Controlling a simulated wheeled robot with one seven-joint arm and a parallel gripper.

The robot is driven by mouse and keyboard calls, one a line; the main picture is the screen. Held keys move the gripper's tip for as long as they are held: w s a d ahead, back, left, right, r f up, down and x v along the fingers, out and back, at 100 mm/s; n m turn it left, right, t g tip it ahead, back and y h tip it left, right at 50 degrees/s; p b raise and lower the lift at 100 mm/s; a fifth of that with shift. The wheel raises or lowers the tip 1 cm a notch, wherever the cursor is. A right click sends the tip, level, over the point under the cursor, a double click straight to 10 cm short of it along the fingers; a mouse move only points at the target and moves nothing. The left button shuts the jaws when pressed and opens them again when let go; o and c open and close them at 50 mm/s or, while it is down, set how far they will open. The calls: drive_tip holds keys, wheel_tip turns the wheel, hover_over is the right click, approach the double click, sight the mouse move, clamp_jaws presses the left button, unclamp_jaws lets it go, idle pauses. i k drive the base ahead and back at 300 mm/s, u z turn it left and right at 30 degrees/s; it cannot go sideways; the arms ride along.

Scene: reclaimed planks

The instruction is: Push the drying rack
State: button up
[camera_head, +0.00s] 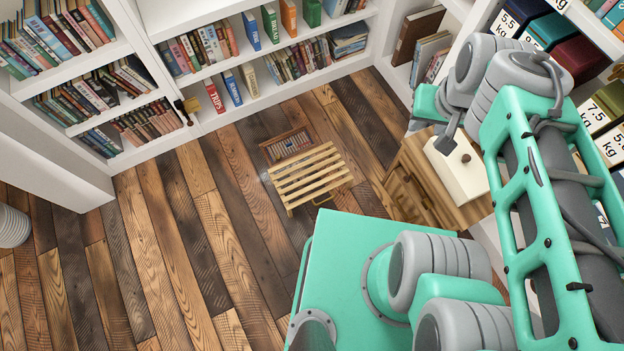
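The drying rack (310,176) is a low pale wooden frame with parallel slats. It stands on the plank floor near the middle of the head view, just beyond my green base. Part of its near side is close to the base's edge in the picture, and I cannot tell the gap between them. My arm's green and grey links fill the right side of the view. I cannot make out my gripper's fingers in this view.
A small abacus-like frame (286,143) is on the floor just behind the rack. White bookshelves (190,85) line the back and left. A wooden cabinet (415,185) stands to the right, partly hidden by my arm. The floor to the left (170,240) is clear.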

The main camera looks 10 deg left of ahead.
sight(349, 179)
drive_tip(key=k, duration=0.75)
drive_tip(key=u, duration=0.15)
drive_tip(key=i, duration=0.65)
drive_tip(key=u, duration=0.35)
drive_tip(key=k, duration=0.35)
drive_tip(key=u, duration=1.2)
drive_tip(key=i, duration=0.7)
